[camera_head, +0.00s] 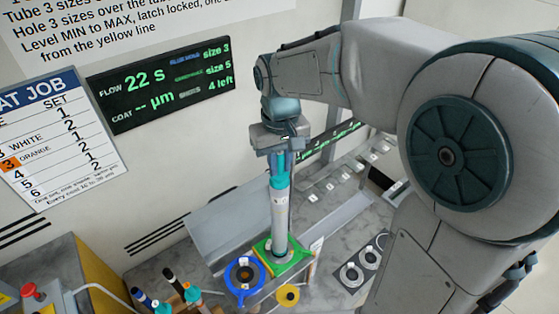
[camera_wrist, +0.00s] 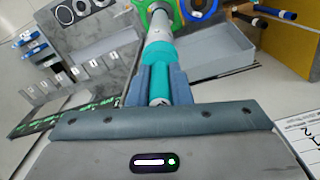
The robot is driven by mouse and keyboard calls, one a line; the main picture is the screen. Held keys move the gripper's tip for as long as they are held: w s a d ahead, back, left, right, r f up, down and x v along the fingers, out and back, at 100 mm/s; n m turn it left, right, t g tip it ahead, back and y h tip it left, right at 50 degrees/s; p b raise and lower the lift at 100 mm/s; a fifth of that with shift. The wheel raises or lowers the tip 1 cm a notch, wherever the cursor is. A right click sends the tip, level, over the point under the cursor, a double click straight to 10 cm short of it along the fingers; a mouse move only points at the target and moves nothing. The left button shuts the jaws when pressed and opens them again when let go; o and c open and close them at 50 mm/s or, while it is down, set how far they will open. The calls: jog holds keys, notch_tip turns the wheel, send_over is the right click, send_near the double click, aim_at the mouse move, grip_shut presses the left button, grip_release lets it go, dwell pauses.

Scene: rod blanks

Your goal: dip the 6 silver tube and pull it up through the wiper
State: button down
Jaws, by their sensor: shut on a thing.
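The silver tube (camera_head: 281,212) hangs upright below my gripper (camera_head: 277,160), with a teal section at its upper end. My gripper is shut on that teal section; in the wrist view the two blue-grey fingers (camera_wrist: 161,78) press on it from both sides. The tube's lower end reaches the green square fixture (camera_head: 296,262) and seems to pass into it; the end itself is hidden. In the wrist view the tube (camera_wrist: 158,42) runs to the green fixture (camera_wrist: 142,8). A blue ring fixture (camera_head: 245,277) stands just left of the green one. I cannot tell which is the wiper.
Rods with teal collars (camera_head: 192,294) stand at the lower left, beside a yellow-sided box (camera_head: 78,262) with a red button. Grey rings (camera_head: 351,274) lie at the right. A yellow disc (camera_head: 288,294) sits in front. A display (camera_head: 160,84) reads flow 22 s.

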aim_at(280, 173)
dwell(0.6)
jog(key=shift+f+b, duration=1.5)
jog(key=shift+f, duration=0.6)
jog(key=shift+f+b, duration=3.05)
jog(key=shift+f, duration=0.9)
jog(key=shift+f+b, duration=3.7)
jog(key=shift+f, duration=1.3)
